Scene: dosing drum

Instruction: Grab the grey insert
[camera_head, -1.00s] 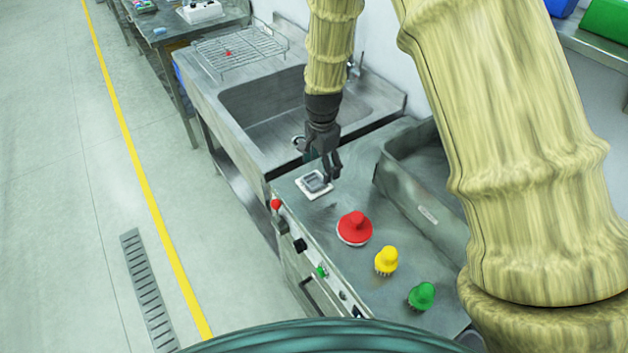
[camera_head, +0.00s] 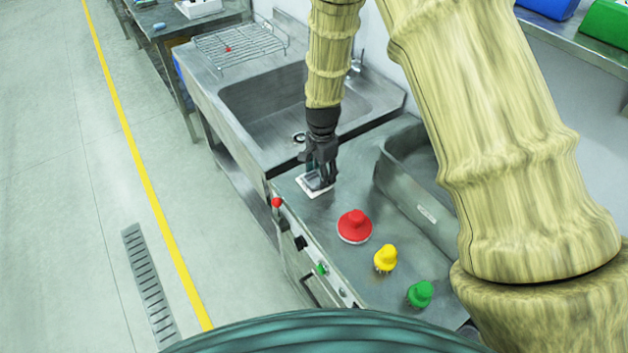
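The grey insert (camera_head: 315,181) sits in a white square holder (camera_head: 312,192) on the metal worktop, near its far left corner. My gripper (camera_head: 320,180) points down right over the insert, with its fingers apart on either side of it. The fingers hide part of the insert and the holder's upper edge. I cannot tell whether the fingers touch the insert.
A red knob-shaped piece (camera_head: 355,226), a yellow one (camera_head: 386,258) and a green one (camera_head: 420,294) stand on the worktop nearer to me. A raised metal trough (camera_head: 425,205) is on the right. A sink (camera_head: 270,110) lies behind.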

